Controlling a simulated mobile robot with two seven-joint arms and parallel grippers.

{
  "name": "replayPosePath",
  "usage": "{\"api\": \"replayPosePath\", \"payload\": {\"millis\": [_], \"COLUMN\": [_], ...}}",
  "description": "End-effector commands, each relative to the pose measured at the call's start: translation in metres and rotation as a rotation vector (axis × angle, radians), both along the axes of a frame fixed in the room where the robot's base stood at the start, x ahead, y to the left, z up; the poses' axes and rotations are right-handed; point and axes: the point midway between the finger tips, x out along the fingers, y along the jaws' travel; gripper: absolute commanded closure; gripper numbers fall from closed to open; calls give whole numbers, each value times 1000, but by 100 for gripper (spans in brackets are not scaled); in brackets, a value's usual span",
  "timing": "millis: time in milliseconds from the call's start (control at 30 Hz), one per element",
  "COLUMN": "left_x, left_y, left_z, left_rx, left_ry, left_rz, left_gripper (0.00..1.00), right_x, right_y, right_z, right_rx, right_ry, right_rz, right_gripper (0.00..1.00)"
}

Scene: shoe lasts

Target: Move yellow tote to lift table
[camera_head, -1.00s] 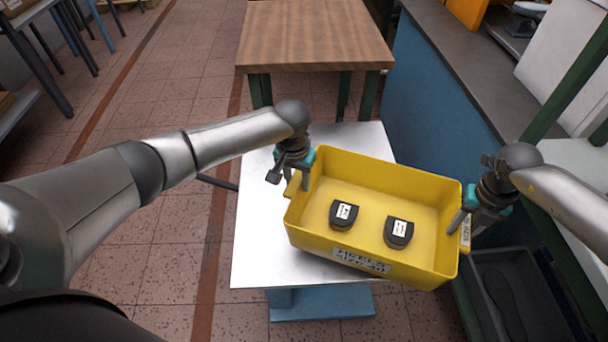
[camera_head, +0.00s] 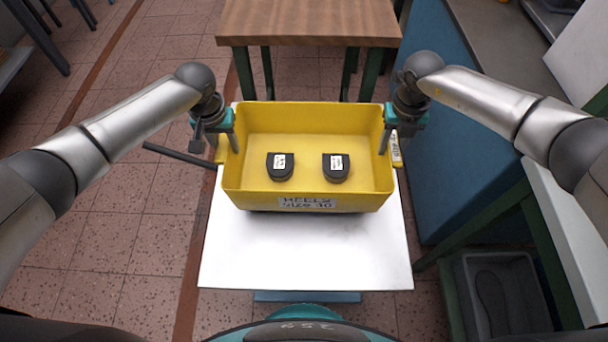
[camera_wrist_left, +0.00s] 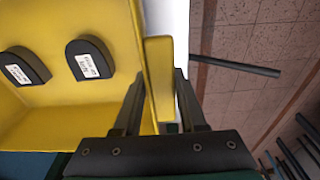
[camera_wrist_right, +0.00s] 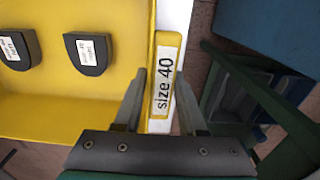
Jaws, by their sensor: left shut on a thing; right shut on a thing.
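The yellow tote (camera_head: 308,117) is over the far half of the white lift table (camera_head: 305,255), level and square to it. I cannot tell whether its base touches the top. Two dark heel pieces (camera_head: 280,166) (camera_head: 336,167) with white labels lie inside. My left gripper (camera_head: 228,143) is shut on the tote's left handle, which shows between its fingers in the left wrist view (camera_wrist_left: 160,75). My right gripper (camera_head: 388,143) is shut on the right handle, marked "size 40" in the right wrist view (camera_wrist_right: 164,85).
A wooden table (camera_head: 308,22) stands just beyond the lift table. A blue-sided bench (camera_head: 455,130) runs along the right. A grey bin (camera_head: 500,295) with a dark sole-shaped item sits low at the right. The near half of the lift table is bare.

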Motion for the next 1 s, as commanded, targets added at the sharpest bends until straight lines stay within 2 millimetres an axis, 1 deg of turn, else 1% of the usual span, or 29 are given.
{"api": "replayPosePath", "payload": {"millis": [567, 767, 1000], "left_x": [0, 0, 0], "left_y": [0, 0, 0], "left_z": [0, -5, -15], "left_rx": [1, 1, 1], "left_ry": [-2, -2, -2], "left_rz": [-2, -2, -2], "left_gripper": [100, 100, 100], "right_x": [0, 0, 0], "right_y": [1, 1, 1], "right_z": [0, -5, -14], "right_rx": [0, 0, 0], "right_ry": [-1, -1, -1], "right_rz": [2, 2, 2], "right_gripper": [100, 100, 100]}}
